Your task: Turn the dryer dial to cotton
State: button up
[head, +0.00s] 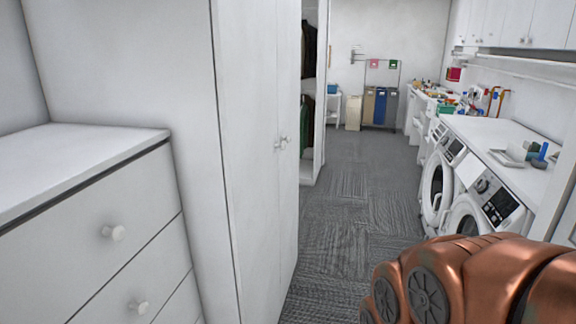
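Two white front-loading machines stand side by side under a counter along the right wall. The nearer machine (459,207) has a dark control panel with a round dial (482,186) at its upper left. Its lower part is hidden behind my copper-coloured arm. The farther machine (431,172) has a round door and a similar panel. I cannot tell which machine is the dryer, and the labels are too small to read. My arm fills the lower right, but my gripper is out of view.
A white drawer unit (95,235) and a tall wardrobe (240,130) line the left side. An open wardrobe door (321,90) stands farther back. The carpet aisle (350,215) is clear. Small items (538,155) sit on the white counter (490,132); laundry bins (380,106) stand at the far wall.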

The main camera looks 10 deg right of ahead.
aim_at(480, 185)
jog(key=z, duration=0.25)
jog(key=i, duration=1.8)
jog(key=z, duration=0.75)
jog(key=i, duration=1.3)
jog(key=z, duration=0.35)
